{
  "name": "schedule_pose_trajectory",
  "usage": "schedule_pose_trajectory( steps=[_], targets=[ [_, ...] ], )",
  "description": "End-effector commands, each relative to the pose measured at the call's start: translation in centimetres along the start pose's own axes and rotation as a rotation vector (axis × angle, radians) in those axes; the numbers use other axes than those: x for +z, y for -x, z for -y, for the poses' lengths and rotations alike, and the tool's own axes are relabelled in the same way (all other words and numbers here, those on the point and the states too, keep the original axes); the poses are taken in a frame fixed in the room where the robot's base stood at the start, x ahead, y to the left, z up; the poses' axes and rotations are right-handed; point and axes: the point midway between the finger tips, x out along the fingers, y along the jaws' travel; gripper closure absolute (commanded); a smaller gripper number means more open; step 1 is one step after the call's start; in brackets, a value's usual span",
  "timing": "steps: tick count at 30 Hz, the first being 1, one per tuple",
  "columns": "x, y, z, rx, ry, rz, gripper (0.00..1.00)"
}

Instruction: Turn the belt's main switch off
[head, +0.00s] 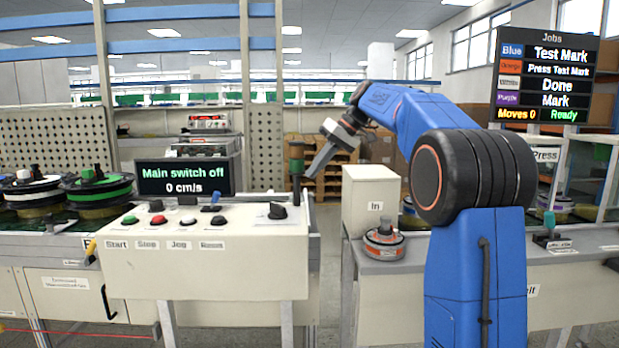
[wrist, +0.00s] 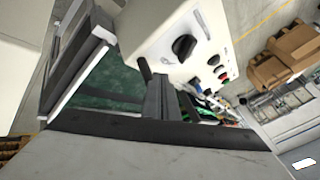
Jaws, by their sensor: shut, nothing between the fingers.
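The main switch is a black rotary knob (head: 277,210) at the right end of the white control panel (head: 210,268). The display (head: 185,177) above the panel reads "Main switch off" and "0 cm/s". In the wrist view the black knob (wrist: 184,47) sits on the white panel face, just beyond my fingers. My gripper (head: 313,170) is shut and empty, up and to the right of the knob, apart from it. Its dark fingers also show in the wrist view (wrist: 160,88). The label under the knob is too small to read.
Start, Stop, Jog and Reset controls (head: 157,207) line the panel left of the knob. A dark post (head: 296,160) stands at the panel's right end, near my gripper. A white "In" box (head: 370,202) and a hub motor (head: 384,243) are to the right, across a gap.

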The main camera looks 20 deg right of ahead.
Motion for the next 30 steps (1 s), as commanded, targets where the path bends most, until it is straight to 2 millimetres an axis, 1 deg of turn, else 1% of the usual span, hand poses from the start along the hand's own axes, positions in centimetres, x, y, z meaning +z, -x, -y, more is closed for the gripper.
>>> schedule_pose_trajectory(
  steps=[10, 14, 17, 24, 30],
  targets=[
    [0.0, 0.2, 0.0, 0.0, 0.0, 0.0, 1.0],
    [0.1, -0.2, 0.3, 0.009, -0.002, 0.01, 1.0],
    [0.3, -1.0, 1.1, 0.033, -0.01, 0.035, 1.0],
    [1.7, -4.4, 4.3, 0.166, -0.042, 0.135, 1.0],
    [3.0, -6.6, 6.9, 0.309, -0.059, 0.195, 1.0]
  ],
)
